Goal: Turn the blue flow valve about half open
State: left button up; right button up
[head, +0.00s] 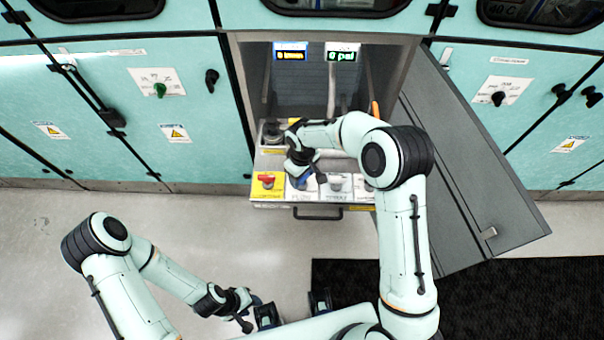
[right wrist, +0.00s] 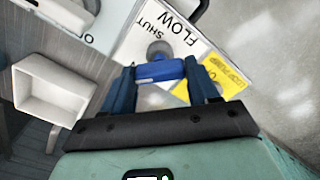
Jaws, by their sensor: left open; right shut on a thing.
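The blue flow valve (right wrist: 160,71) shows in the right wrist view as a short bar on a grey hub, beside a white label (right wrist: 165,32) reading FLOW and SHUT. My right gripper (right wrist: 159,82) is shut on the valve, one blue finger at each end of the bar. In the head view my right gripper (head: 300,180) covers the valve on the drawer's front panel, left of centre. My left gripper (head: 292,309) is open and empty, low in the head view, well away from the panel.
A red knob on a yellow plate (head: 267,182) sits just left of the flow valve; another grey knob (head: 336,183) sits to its right. Blue (head: 290,51) and green (head: 343,52) displays are lit inside the cabinet. The grey door (head: 465,170) hangs open on the right.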

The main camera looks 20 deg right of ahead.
jog(key=shift+n, duration=0.3)
jog(key=o, duration=1.1)
jog(key=shift+c, duration=0.2)
notch_tip(320, 180, up, 13)
jog(key=shift+r+p, duration=0.2)
jog(key=shift+p, duration=0.15)
